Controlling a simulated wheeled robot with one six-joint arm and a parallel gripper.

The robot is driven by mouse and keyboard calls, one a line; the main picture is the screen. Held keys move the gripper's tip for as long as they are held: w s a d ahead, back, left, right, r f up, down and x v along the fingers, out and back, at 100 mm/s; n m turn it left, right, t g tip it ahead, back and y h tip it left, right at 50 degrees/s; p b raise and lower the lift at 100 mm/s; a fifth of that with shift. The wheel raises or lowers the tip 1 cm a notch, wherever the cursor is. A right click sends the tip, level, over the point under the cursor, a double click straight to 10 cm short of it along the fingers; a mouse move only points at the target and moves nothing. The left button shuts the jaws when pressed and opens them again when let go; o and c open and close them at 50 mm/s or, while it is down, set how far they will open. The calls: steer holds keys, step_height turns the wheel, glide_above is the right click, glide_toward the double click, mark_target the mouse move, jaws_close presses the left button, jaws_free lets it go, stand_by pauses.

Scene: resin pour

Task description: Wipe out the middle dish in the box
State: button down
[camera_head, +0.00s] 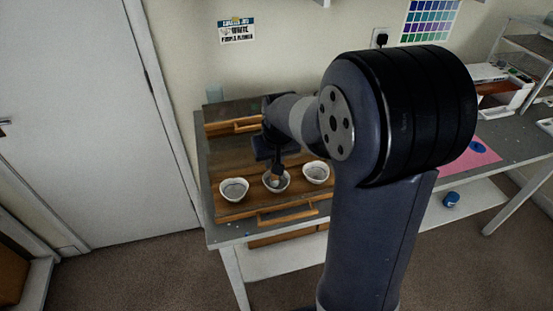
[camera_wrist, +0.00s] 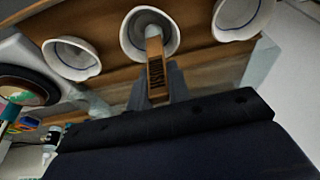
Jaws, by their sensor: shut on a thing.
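A wooden box (camera_head: 240,169) with side handles stands on the grey table and holds three white dishes in a row. The middle dish (camera_head: 287,185) lies under my gripper (camera_head: 277,163); its far part is partly hidden by the tool. My gripper is shut on a tool with a printed wooden handle (camera_wrist: 156,72) and a pale head. In the wrist view the head is inside the middle dish (camera_wrist: 127,38); I cannot tell whether it touches the bottom. The left dish (camera_head: 234,189) and right dish (camera_head: 316,172) stand close on either side.
The box's front handle (camera_head: 287,215) sticks out toward me. A pink mat (camera_head: 470,154) with a blue item lies at the right of the table. A blue jar (camera_head: 451,199) is on the lower shelf. My arm hides the table's middle.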

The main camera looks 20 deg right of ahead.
steer(key=shift+s+d, duration=0.1)
steer(key=shift+s, duration=0.4)
steer(key=shift+d, duration=0.25)
steer(key=shift+w+d, duration=0.15)
steer(key=shift+d, duration=0.05)
steer(key=shift+w, duration=0.3)
steer(key=shift+w+a, duration=0.2)
steer(key=shift+a, duration=0.05)
steer(key=shift+s+a, duration=0.15)
steer(key=shift+a, duration=0.2)
steer(key=shift+s+d+b, duration=0.1)
steer(key=shift+s+b, duration=0.2)
steer(key=shift+s, duration=0.2)
steer(key=shift+d, duration=0.3)
steer(key=shift+w+d, duration=0.15)
steer(key=shift+d, duration=0.05)
steer(key=shift+w, duration=0.4)
steer(key=shift+a, duration=0.3)
steer(key=shift+s, duration=0.3)
